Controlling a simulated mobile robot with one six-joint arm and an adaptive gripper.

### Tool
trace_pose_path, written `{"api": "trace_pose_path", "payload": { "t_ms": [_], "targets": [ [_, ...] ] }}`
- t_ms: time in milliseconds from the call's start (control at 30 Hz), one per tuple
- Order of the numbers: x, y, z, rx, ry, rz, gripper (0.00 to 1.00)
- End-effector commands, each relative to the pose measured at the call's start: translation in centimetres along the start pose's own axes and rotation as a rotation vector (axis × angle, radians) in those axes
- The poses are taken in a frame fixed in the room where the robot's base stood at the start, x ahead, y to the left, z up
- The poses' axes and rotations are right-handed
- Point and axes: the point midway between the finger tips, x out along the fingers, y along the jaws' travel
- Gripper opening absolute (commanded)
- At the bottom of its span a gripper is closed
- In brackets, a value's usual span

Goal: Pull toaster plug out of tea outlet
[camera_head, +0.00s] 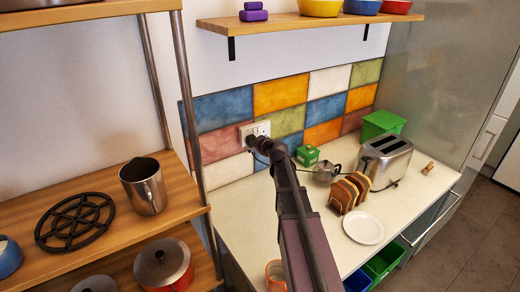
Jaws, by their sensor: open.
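A white wall outlet (262,127) is set on the patchwork tiles at the back of the counter. A dark plug (250,141) shows at its lower left, partly hidden. My gripper (263,146) is right at the outlet, open, with its fingers small and dark against the plug. I cannot tell whether they touch it or stand around it. The silver toaster (388,160) stands on the counter to the right. A dark cable shows near my gripper, and another bit of cable lies by the toaster; the run between them is mostly hidden.
A green box (307,155), a small metal pot (326,172), a toast rack (350,192) and a white plate (362,228) stand on the counter right of my arm. A wooden shelf unit (105,182) with a metal jug (144,186) stands at the left. A wall shelf (300,24) hangs above.

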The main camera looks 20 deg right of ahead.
Motion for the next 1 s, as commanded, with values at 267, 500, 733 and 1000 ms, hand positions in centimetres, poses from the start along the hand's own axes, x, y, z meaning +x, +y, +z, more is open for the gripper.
{"api": "trace_pose_path", "payload": {
  "t_ms": [267, 500, 733, 1000],
  "targets": [
    [3.3, 0.1, 0.1, 0.0, 0.0, 0.0, 1.0],
    [4.0, 0.0, 0.0, 0.0, 0.0, 0.0, 1.0],
    [4.0, 0.0, 0.0, 0.0, 0.0, 0.0, 1.0],
    [4.0, 0.0, 0.0, 0.0, 0.0, 0.0, 0.35]
  ]
}}
